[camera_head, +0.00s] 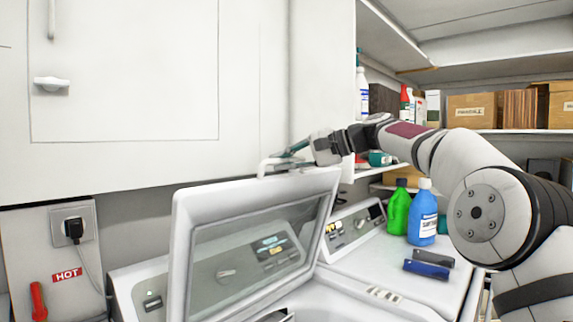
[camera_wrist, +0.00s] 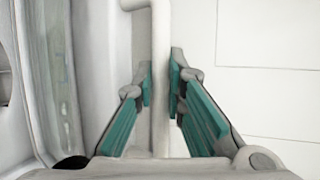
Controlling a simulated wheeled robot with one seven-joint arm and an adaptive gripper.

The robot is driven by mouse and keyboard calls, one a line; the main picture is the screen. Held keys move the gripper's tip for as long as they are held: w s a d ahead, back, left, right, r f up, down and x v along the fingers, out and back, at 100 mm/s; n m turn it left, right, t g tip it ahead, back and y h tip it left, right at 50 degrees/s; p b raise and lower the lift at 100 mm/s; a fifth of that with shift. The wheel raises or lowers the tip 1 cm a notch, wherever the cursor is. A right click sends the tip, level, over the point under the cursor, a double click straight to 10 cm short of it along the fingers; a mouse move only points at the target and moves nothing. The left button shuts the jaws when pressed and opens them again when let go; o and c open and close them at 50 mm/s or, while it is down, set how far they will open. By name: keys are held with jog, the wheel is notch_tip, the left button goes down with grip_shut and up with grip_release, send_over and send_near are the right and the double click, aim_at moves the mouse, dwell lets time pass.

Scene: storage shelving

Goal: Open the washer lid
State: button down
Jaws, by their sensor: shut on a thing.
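The washer lid (camera_head: 182,245) is a white frame with a glass pane, standing raised and steeply tilted above the washer opening. A white bar handle (camera_head: 264,166) sits on its top edge; it also shows in the wrist view (camera_wrist: 160,35) as an upright bar. My gripper (camera_head: 290,152) is at this handle, reaching in from the right. In the wrist view, my teal-padded fingers (camera_wrist: 160,88) are on both sides of the bar and shut on it. Part of the washer opening shows below the lid; the lid hides much of the washer's left side.
A green bottle (camera_head: 398,208) and a blue bottle (camera_head: 423,215) stand on the machine top at the right, near two dark blue items (camera_head: 428,262). Shelves with cardboard boxes (camera_head: 472,109) are behind my arm. White cabinets (camera_head: 130,80) hang above the lid. A plug (camera_head: 73,228) is at left.

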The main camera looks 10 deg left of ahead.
jog(key=c, duration=1.9)
grip_release()
jog(key=shift+d, duration=0.1)
